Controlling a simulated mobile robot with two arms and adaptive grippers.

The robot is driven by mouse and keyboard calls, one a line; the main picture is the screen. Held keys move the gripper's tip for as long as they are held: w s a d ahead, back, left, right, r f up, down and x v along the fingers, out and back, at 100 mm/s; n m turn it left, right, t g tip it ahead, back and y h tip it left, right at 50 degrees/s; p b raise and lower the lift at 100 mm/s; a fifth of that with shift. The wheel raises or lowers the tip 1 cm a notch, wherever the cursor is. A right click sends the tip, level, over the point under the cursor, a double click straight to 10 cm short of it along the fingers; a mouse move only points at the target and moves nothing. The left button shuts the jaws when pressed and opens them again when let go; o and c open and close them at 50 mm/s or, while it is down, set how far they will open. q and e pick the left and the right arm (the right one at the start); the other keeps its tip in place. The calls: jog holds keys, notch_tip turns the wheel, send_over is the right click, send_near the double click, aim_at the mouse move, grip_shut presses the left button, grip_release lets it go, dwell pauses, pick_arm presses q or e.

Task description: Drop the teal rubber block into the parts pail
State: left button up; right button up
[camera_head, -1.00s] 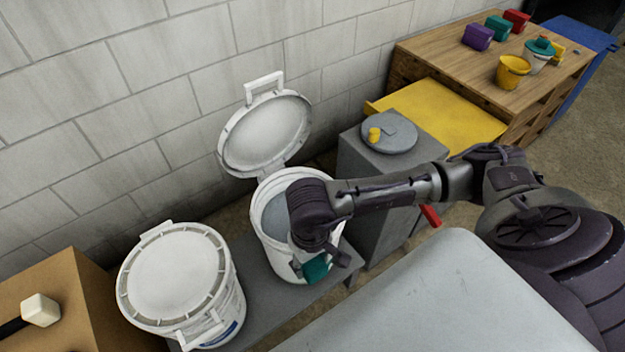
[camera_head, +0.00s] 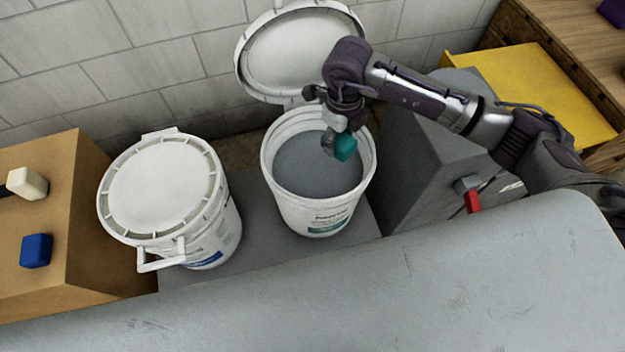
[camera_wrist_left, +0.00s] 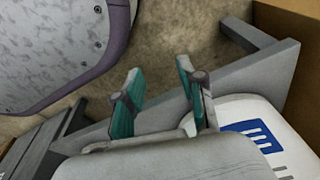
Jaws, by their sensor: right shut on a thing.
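The teal rubber block (camera_head: 345,147) is held in my right gripper (camera_head: 338,138). The gripper points down and is shut on the block. The block hangs over the mouth of the open white pail (camera_head: 315,214), toward its right side; its exact height above the grey inside is hard to tell. The pail has a green label, and its lid (camera_head: 305,55) is tipped back toward the wall. My left gripper (camera_wrist_left: 158,95) shows only in the left wrist view, with its teal-padded fingers apart and nothing between them.
A closed white pail (camera_head: 163,190) stands left of the open one on a grey bench (camera_head: 250,250). A cardboard-coloured box (camera_head: 100,230) with a blue block (camera_head: 36,250) is further left. A grey cabinet (camera_head: 415,180) with a red handle stands right. A yellow surface (camera_head: 540,85) lies beyond.

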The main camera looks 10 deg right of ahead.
jog(key=w+m+b, duration=0.1)
jog(key=m, duration=0.2)
jog(key=w+f+m+b, duration=0.1)
jog(key=m, duration=0.2)
jog(key=w+a+f+m+b, duration=0.1)
jog(key=m, duration=0.1)
jog(key=shift+w+m, duration=0.1)
jog(key=shift+m, duration=0.3)
pick_arm(q)
jog(key=w+r+b, duration=0.3)
jog(key=r, duration=0.6)
jog(key=w+r+t+b, duration=0.1)
jog(key=w+r+b, duration=0.1)
jog(key=r, duration=0.8)
jog(key=shift+w+d+b, duration=0.3)
jog(key=shift+w+b, duration=0.1)
jog(key=shift+b, duration=0.05)
pick_arm(e)
notch_tip(320, 180, down, 6)
jog(key=w+m, duration=0.1)
jog(key=m, duration=0.3)
jog(key=shift+a+m, duration=0.3)
jog(key=shift+m, duration=0.1)
jog(key=shift+w, duration=0.1)
jog(key=o, duration=1)
